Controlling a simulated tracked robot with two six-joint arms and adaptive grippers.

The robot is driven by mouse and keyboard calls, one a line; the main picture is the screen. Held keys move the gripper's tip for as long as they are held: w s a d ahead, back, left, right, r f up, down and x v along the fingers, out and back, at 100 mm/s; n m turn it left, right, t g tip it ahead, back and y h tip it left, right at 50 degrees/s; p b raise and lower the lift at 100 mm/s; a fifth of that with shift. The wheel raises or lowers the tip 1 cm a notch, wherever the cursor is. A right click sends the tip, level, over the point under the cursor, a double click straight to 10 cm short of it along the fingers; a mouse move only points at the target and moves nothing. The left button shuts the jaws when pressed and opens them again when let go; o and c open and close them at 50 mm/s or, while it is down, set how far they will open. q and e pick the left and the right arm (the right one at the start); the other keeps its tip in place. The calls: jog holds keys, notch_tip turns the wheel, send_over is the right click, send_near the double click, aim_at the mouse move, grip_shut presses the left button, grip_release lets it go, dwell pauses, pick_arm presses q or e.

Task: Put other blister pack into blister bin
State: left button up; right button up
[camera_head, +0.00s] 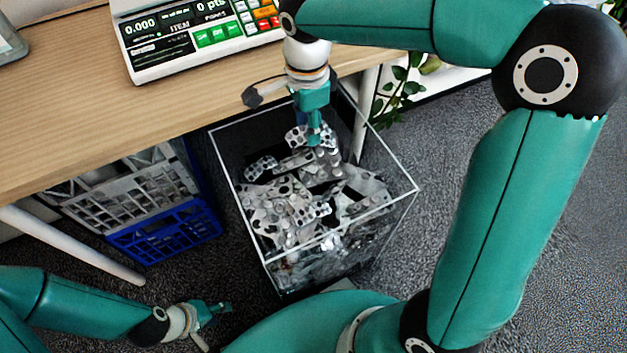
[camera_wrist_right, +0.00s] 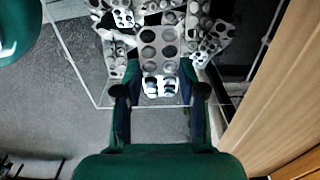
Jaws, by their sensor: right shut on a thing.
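The blister bin (camera_head: 240,190) is a clear-walled box with pale edges, standing on the floor and holding a heap of silver and white blister packs (camera_head: 285,210). My right gripper (camera_head: 315,138) points down over the back part of the bin. It is shut on a blister pack (camera_wrist_right: 160,50), which shows between the two fingers in the right wrist view (camera_wrist_right: 160,92). In the head view the held pack is hard to tell from the heap, and I cannot tell whether it touches it. My left gripper (camera_head: 222,307) is low at the left, away from the bin; its jaw opening is unclear.
A wooden table (camera_head: 70,110) with a counting scale (camera_head: 190,35) stands beside the bin at the upper left. White and blue crates (camera_head: 165,235) are under it. A plant (camera_head: 400,95) is behind the bin. Carpet right of the bin is clear.

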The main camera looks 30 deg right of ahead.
aim_at(309, 183)
notch_tip(309, 183, down, 19)
jog(key=b, duration=0.5)
jog(key=shift+r+b, duration=0.1)
jog(key=shift+b, duration=0.3)
jog(key=shift+o, duration=1.9)
jog(key=shift+r, duration=0.35)
notch_tip(309, 183, up, 11)
jog(key=p, duration=0.4)
jog(key=shift+r, duration=0.2)
